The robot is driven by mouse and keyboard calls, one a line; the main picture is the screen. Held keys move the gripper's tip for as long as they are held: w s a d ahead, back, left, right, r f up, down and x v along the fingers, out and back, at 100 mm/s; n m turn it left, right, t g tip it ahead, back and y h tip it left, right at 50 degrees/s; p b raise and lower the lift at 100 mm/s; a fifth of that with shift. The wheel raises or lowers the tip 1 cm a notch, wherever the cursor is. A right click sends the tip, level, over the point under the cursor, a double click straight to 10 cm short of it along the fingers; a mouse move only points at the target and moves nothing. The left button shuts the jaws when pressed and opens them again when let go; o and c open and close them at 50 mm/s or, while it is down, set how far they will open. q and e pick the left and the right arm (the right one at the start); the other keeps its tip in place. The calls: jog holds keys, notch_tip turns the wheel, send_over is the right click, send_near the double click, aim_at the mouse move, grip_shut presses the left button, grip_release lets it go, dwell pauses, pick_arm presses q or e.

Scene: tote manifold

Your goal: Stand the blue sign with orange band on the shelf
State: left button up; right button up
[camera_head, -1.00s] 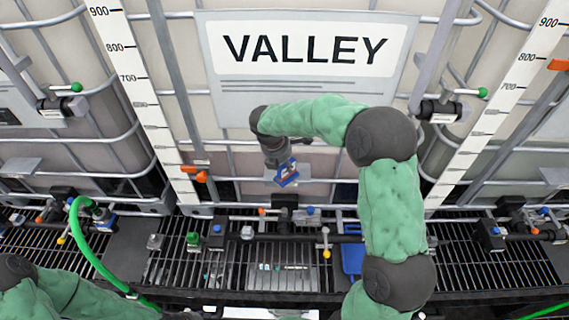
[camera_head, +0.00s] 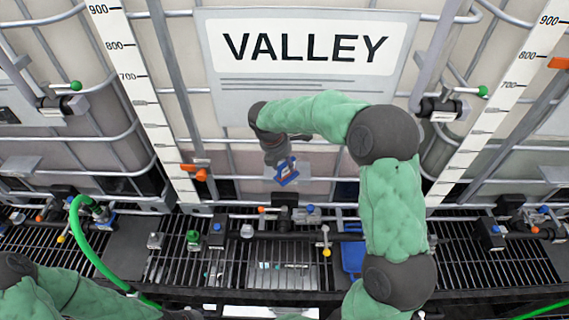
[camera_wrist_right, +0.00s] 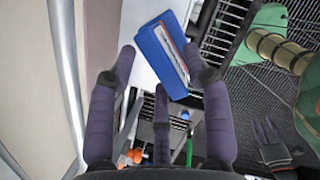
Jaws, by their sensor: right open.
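The blue sign with its orange band (camera_head: 287,171) is on the small pale shelf (camera_head: 304,172) below the VALLEY plate. In the right wrist view the sign (camera_wrist_right: 158,58) shows as a blue block with a white and orange face, tilted in the picture. My right gripper (camera_wrist_right: 160,62) is open, with its dark fingers spread on both sides of the sign. No finger clearly presses on it. In the head view the right gripper (camera_head: 280,158) is just above and behind the sign. My left arm shows at the lower left, but its gripper does not show clearly.
Caged totes with scale strips (camera_head: 150,100) stand behind. Below the shelf runs a dark pipe manifold with valves (camera_head: 285,215) over a black grating (camera_head: 170,268). A blue scoop-like object (camera_head: 352,258) hangs near my right arm. A green hose (camera_head: 90,255) curves at the left.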

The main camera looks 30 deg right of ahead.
jog(key=w+v, duration=0.1)
jog(key=v, duration=1)
jog(key=s+a+f+m+y, duration=0.2)
jog(key=a+f+m, duration=0.15)
jog(key=f, duration=0.55)
jog(key=s+a+f+m+g+y, duration=0.1)
jog(key=s+a+f+m, duration=0.1)
jog(key=a+f, duration=0.45)
jog(key=s+a+f+m+y, duration=0.2)
jog(key=f, duration=0.9)
jog(key=s+a+f+m+y, duration=0.1)
jog(key=s+a+f+m, duration=0.2)
jog(key=s+f+m, duration=0.4)
jog(key=s+a+f+m+y, duration=0.1)
jog(key=s+a+f+m, duration=0.2)
jog(key=s+f+m, duration=0.4)
jog(key=s+m, duration=0.1)
jog(key=s, duration=0.3)
jog(key=shift+a+m+t, duration=0.3)
jog(key=shift+a+m, duration=0.05)
jog(key=shift+a, duration=0.05)
jog(key=shift+s+f, duration=0.1)
jog(key=shift+f, duration=0.05)
